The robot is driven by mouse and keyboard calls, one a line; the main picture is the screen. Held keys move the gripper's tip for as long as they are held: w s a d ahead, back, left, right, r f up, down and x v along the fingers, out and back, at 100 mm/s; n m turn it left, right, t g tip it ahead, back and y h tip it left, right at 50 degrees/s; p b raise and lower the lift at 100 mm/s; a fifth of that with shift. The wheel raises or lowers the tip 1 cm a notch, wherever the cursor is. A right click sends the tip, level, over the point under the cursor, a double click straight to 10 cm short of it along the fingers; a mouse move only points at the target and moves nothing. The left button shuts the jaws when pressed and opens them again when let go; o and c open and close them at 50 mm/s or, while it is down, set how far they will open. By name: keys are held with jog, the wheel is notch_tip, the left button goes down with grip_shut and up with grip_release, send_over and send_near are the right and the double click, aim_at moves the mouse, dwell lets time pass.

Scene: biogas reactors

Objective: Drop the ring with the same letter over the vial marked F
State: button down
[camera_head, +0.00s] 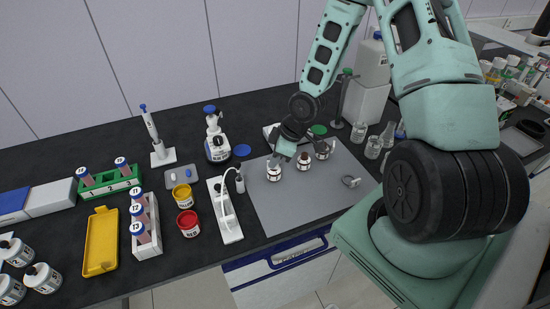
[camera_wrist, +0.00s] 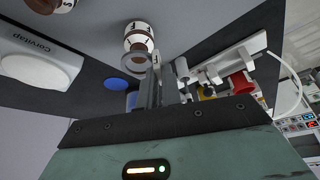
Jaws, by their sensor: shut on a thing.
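My gripper (camera_head: 277,158) is at the left end of a row of three brown-topped vials with white labels on a grey mat. In the wrist view the fingers (camera_wrist: 151,90) are shut on a pale grey ring (camera_wrist: 134,66). The ring is at the top end of the nearest vial (camera_wrist: 139,36); I cannot tell whether it is around the cap or just above it. The middle vial (camera_head: 304,161) and right vial (camera_head: 322,151) stand apart. Another ring (camera_head: 351,181) lies on the mat.
The grey mat (camera_head: 285,210) has free room in front of the vials. A white holder (camera_head: 226,212) stands left of it, with red (camera_head: 188,223) and yellow (camera_head: 183,197) jars beyond. Glassware (camera_head: 373,147) stands to the right. A white device (camera_wrist: 42,68) shows in the wrist view.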

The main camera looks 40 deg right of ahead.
jog(key=shift+f+b, duration=1.05)
jog(key=shift+f, duration=0.35)
dwell(0.6)
jog(key=c, duration=1.1)
grip_release()
notch_tip(320, 180, up, 7)
jog(key=p, duration=0.7)
jog(key=shift+r, duration=0.1)
